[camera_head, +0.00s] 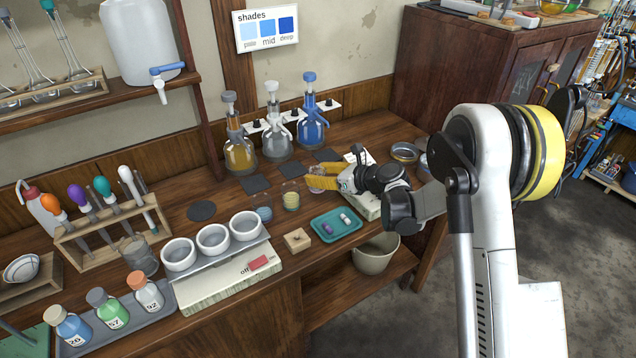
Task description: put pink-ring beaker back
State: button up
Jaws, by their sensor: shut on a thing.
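My gripper (318,182), with yellow fingers, is over the bench to the right of the small beakers. It is shut on a small clear vessel, which I take to be the pink-ring beaker; the fingers hide most of it and its ring colour is hard to tell. A blue-ring beaker (264,214) and a yellow-ring beaker (291,201) stand on the bench just left of the gripper. I cannot tell whether the held vessel touches the bench.
Amber, clear and blue dispenser bottles (311,128) stand behind, with dark square mats (255,184) before them. A teal tray (335,226) with two small items and a wooden block (297,240) lie in front. White bowls (212,238) sit left. A white device (367,207) is under my wrist.

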jog(key=shift+f, duration=1.05)
jog(key=shift+f+b, duration=0.1)
jog(key=shift+b, duration=0.2)
jog(key=shift+f, duration=0.2)
jog(key=o, duration=1.2)
jog(key=shift+r, duration=0.1)
jog(key=shift+r, duration=0.1)
